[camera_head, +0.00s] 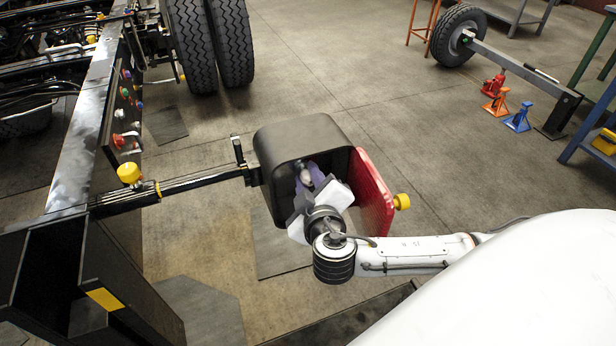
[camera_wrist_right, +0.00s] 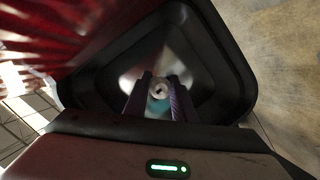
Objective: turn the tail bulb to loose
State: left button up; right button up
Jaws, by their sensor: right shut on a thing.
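The tail bulb (camera_wrist_right: 160,88) is a small pale bulb inside the dark tail lamp housing (camera_head: 292,133). It also shows in the head view (camera_head: 305,174), deep in the housing. My right gripper (camera_wrist_right: 160,97) reaches into the housing's open front, and its two dark purple fingers are shut on the bulb, one on each side. In the head view the right gripper (camera_head: 316,182) partly hides the inside of the housing. The red lens cover (camera_head: 373,195) stands swung open on the right side of the housing, with a yellow knob (camera_head: 402,201) on it. My left gripper is not in view.
A black bar (camera_head: 205,181) joins the housing to the truck frame (camera_head: 85,140) at left. Open floor lies behind the housing.

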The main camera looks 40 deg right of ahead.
jog(key=shift+n, duration=0.3)
jog(key=shift+n+h+p, duration=0.4)
jog(key=shift+n+h, duration=0.1)
jog(key=shift+n+h+p, duration=0.3)
jog(key=shift+n+h, duration=0.1)
jog(key=shift+n, duration=0.6)
jog(key=n, duration=0.2)
jog(key=n+t+h, duration=0.1)
jog(key=n, duration=0.1)
jog(key=shift+n+t, duration=0.3)
jog(key=shift+n, duration=0.1)
jog(key=shift+h, duration=0.3)
jog(key=o, duration=1.1)
jog(key=shift+c, duration=0.2)
jog(key=shift+s, duration=0.1)
